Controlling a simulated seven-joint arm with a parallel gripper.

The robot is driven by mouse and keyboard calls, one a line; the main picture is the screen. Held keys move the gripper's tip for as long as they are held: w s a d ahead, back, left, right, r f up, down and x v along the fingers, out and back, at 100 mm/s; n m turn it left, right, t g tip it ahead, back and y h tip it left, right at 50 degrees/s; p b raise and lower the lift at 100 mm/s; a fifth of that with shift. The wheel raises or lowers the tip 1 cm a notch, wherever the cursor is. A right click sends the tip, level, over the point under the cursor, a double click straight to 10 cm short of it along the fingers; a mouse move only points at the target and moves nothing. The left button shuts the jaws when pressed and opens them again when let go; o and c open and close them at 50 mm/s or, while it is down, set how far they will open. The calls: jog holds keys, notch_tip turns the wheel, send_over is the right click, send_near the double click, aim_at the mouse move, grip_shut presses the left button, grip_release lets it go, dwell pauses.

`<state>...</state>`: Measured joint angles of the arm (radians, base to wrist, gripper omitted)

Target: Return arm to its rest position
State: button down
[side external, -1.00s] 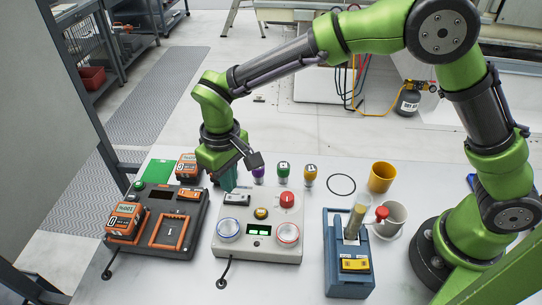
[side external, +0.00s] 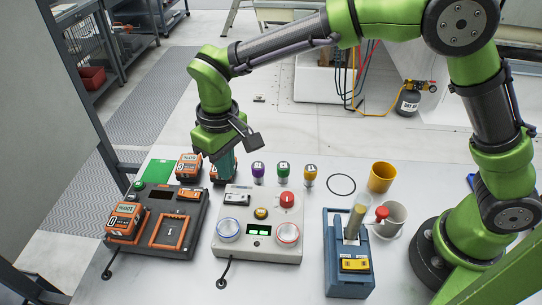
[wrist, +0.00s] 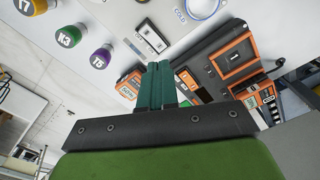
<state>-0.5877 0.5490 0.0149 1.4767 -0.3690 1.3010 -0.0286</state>
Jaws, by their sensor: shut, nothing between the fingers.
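My gripper (side external: 224,172) is at the end of my green and dark grey arm, pointing down above the far part of the white table. It is between the dark charger station on the left and the grey control box on the right. In the wrist view its two teal fingers (wrist: 155,84) lie together, shut, with nothing seen between them. I cannot tell how high the fingertips are above the table.
The charger station (side external: 158,247) holds an orange battery. The control box (side external: 257,250) has a red knob (side external: 287,200). Several coloured bulbs stand behind it, including a purple one (side external: 257,172). A blue holder (side external: 346,285), white mug (side external: 391,218) and yellow cup (side external: 381,177) are at right.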

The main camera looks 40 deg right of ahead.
jog(key=s+d+r+m+t, duration=0.2)
jog(key=s+d+r, duration=0.2)
jog(key=d, duration=0.4)
jog(key=s+d+r+m+t+y, duration=0.1)
jog(key=s+d+r+m+t, duration=0.1)
jog(key=s+d+r, duration=0.2)
jog(key=s+d+r+m+t, duration=0.3)
jog(key=s+d, duration=0.5)
jog(key=d, duration=0.3)
jog(key=shift+d+r+y, duration=0.4)
jog(key=shift+r, duration=0.1)
jog(key=c, duration=1.8)
grip_release()
